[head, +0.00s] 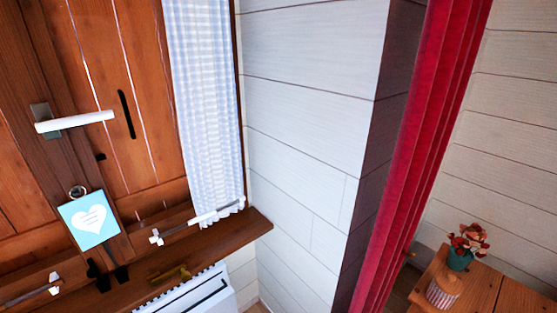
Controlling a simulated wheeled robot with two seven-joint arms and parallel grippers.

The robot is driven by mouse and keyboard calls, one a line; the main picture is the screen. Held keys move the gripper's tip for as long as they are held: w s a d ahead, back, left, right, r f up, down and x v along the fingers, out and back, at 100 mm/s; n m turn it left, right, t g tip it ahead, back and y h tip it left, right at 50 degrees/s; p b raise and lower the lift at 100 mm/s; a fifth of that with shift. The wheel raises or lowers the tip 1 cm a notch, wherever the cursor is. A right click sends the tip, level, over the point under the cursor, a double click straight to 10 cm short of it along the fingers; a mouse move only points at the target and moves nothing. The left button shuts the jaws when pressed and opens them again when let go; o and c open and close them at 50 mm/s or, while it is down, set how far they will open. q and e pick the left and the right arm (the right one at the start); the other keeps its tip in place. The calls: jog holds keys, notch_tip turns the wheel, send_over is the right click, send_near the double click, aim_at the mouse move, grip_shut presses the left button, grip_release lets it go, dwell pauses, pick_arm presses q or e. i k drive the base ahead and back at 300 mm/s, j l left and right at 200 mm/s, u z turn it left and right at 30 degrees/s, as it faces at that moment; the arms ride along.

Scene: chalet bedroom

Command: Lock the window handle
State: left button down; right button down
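The white window handle (85,120) lies nearly horizontal, pointing right from its grey mounting plate (42,120). The plate sits on the dark brown upright of the wooden window (150,150) at the left of the head view. A light blue card with a white heart (88,220) hangs from a ring below the handle. Neither of my grippers is in view, and nothing touches the handle.
A wooden sill (240,233) juts out below the window, above a white radiator (195,292). A white-blue curtain (205,100) hangs right of the panels. A red curtain (420,150) and a wooden cabinet (485,285) with a potted plant (465,250) stand at right.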

aim_at(46, 124)
jog(key=u, duration=1.25)
